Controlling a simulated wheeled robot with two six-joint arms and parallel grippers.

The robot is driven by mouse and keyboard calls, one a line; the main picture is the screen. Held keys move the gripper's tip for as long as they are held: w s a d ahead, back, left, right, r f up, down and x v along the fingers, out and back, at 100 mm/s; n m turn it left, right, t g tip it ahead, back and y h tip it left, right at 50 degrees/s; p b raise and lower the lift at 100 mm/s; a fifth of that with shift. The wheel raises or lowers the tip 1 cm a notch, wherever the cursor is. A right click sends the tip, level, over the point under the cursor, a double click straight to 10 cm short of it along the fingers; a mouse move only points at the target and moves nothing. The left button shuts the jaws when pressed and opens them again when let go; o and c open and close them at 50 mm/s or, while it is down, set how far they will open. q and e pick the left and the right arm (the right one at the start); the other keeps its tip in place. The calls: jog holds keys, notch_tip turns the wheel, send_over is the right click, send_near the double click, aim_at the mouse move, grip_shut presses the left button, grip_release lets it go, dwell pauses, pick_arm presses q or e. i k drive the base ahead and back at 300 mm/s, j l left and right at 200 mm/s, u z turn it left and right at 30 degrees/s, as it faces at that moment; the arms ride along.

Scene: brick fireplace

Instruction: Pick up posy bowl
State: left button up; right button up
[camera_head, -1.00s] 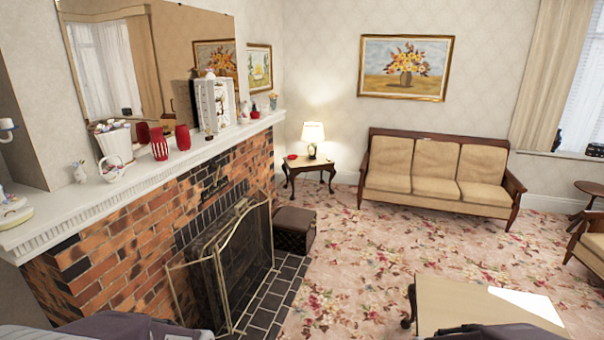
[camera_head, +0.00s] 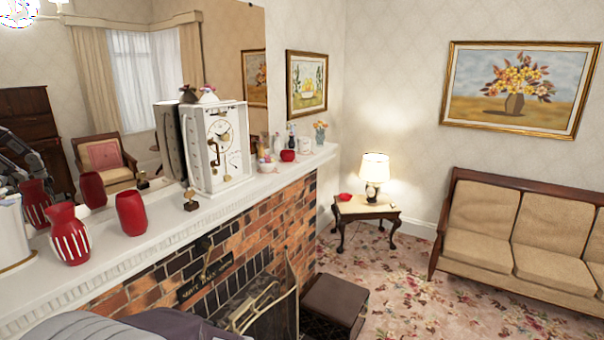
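I cannot tell for sure which thing is the posy bowl. A small pale bowl or basket with colourful contents (camera_head: 266,164) stands on the white mantel, right of the white clock (camera_head: 216,145). A small white piece with a pink top (camera_head: 207,94) sits on top of the clock. A small vase of flowers (camera_head: 320,133) stands at the mantel's far end.
On the mantel (camera_head: 115,268) stand a striped red vase (camera_head: 68,235), a plain red vase (camera_head: 131,213), a small gold trophy (camera_head: 190,200) and a red round object (camera_head: 288,155). A mirror backs it. Below are the brick fireplace, its screen (camera_head: 262,312) and a dark footstool (camera_head: 335,303).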

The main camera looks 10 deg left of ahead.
aim_at(267, 164)
jog(key=i+l+u, duration=0.15)
jog(key=i+u, duration=0.25)
jog(key=i+l+u, duration=0.25)
jog(key=i+u, duration=0.15)
jog(key=i+l+u, duration=0.6)
jog(key=l+u, duration=0.25)
